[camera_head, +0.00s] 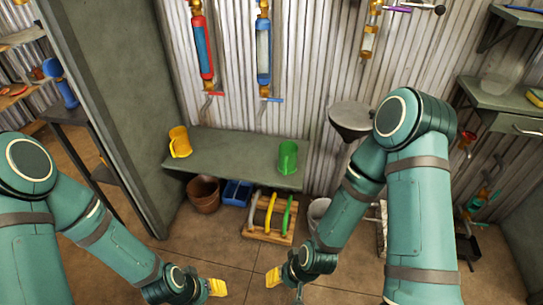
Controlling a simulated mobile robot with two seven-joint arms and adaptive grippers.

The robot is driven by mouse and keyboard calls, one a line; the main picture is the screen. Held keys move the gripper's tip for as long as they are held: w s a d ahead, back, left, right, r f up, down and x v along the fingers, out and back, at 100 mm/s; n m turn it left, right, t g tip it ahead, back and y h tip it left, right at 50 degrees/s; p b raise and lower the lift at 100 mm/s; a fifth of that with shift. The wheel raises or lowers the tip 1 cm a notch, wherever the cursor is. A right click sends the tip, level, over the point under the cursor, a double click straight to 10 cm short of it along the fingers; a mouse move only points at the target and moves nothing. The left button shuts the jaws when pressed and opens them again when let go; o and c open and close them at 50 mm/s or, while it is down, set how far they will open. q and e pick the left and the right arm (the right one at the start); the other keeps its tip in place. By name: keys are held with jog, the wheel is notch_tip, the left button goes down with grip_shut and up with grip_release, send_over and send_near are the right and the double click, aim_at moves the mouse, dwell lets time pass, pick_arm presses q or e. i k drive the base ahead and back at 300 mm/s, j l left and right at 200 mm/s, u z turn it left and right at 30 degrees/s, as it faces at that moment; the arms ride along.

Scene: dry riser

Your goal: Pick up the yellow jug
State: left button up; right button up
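The yellow jug (179,142) stands upright at the left end of a grey-green bench (232,152) against the corrugated wall, with its handle towards the lower left. My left gripper (216,287) is low at the bottom of the view, in front of the bench and well apart from the jug. My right gripper (274,277) is also low, to the right of the left one, with its yellow fingertip pointing left. I see nothing held in either gripper. Their finger openings are too small and partly hidden to judge.
A green jug (288,157) stands at the bench's right end; the bench between the jugs is clear. Under it are a brown pot (204,194), a blue crate (237,193) and a wooden rack (268,222). A grey-green partition (112,95) rises left of the bench.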

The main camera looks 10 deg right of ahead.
aim_at(181, 143)
jog(key=i+j, duration=0.2)
jog(key=i, duration=0.25)
jog(key=i+j, duration=0.15)
jog(key=i, duration=0.3)
jog(key=i+j+z, duration=0.1)
jog(key=i, duration=0.35)
jog(key=i+j, duration=0.35)
jog(key=i+l, duration=0.05)
jog(key=i, duration=0.05)
